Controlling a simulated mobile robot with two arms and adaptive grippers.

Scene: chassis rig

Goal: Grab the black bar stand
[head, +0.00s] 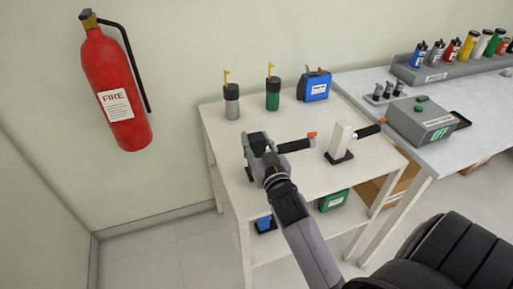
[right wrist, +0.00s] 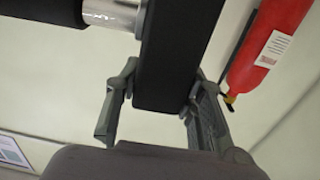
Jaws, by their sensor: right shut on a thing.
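The black bar stand (head: 294,146) is on the white table, with its black bar pointing right to an orange-red tip. My right gripper (head: 260,147) is around its post and hides most of it. In the right wrist view the black post (right wrist: 178,50) passes between the two fingers of my right gripper (right wrist: 160,105), which is shut on it. A silver collar and black bar show at the upper left there. I cannot tell whether the base touches the table. My left gripper is not in view.
A similar stand with a white post (head: 341,139) is just right. Grey (head: 231,101) and green (head: 272,94) canisters and a blue box (head: 314,86) stand behind. A grey box (head: 421,121) is on the adjoining table. A fire extinguisher (head: 113,88) hangs on the wall.

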